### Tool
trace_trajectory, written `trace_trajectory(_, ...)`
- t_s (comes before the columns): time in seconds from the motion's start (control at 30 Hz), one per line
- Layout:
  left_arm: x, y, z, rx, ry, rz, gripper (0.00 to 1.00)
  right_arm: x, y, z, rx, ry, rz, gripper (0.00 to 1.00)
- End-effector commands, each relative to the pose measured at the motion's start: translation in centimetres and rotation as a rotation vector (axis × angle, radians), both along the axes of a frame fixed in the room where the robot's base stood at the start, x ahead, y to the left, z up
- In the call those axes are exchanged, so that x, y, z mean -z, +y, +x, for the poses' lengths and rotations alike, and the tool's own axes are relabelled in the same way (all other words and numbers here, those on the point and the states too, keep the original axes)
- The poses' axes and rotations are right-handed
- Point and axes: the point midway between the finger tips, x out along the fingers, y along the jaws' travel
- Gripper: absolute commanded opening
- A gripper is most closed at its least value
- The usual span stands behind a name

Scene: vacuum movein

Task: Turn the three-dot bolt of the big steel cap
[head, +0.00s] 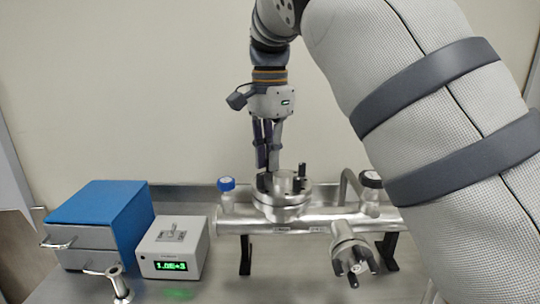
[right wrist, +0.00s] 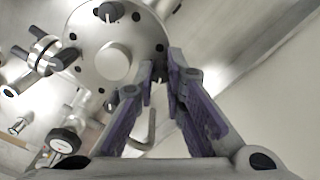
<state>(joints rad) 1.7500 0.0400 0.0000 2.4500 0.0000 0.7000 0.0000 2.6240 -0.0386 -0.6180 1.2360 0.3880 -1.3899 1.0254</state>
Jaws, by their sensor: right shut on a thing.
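The big steel cap (head: 283,203) is a round flange on top of a horizontal steel pipe; it also shows in the right wrist view (right wrist: 88,58) with bolts and dark holes around its rim. My right gripper (head: 268,170) points down at the cap's left rear part. Its fingers (right wrist: 165,68) are shut on a bolt at the rim, which they mostly hide. Another dark bolt (head: 301,170) stands upright on the cap; one black bolt (right wrist: 110,12) shows clearly in the wrist view. I cannot read any dot marks. My left gripper is not in view.
A side flange with bolts (head: 350,250) juts forward from the pipe (head: 255,224). A blue-topped drawer box (head: 110,210) and a grey instrument with green digits (head: 172,252) stand left. My arm covers the right side.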

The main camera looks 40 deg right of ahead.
Motion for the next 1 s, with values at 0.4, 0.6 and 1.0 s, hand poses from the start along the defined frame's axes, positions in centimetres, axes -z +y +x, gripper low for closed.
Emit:
trace_trajectory(0.4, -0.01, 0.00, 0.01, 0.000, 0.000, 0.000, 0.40, -0.09, 0.01, 0.07, 0.392, -0.005, -0.001, 0.00)
trace_trajectory(0.6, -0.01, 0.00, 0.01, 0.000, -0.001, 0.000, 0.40, -0.09, -0.01, 0.06, 0.581, -0.005, -0.001, 0.00)
trace_trajectory(1.0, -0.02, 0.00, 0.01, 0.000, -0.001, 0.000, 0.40, -0.09, 0.00, 0.04, 0.958, -0.003, -0.001, 0.00)
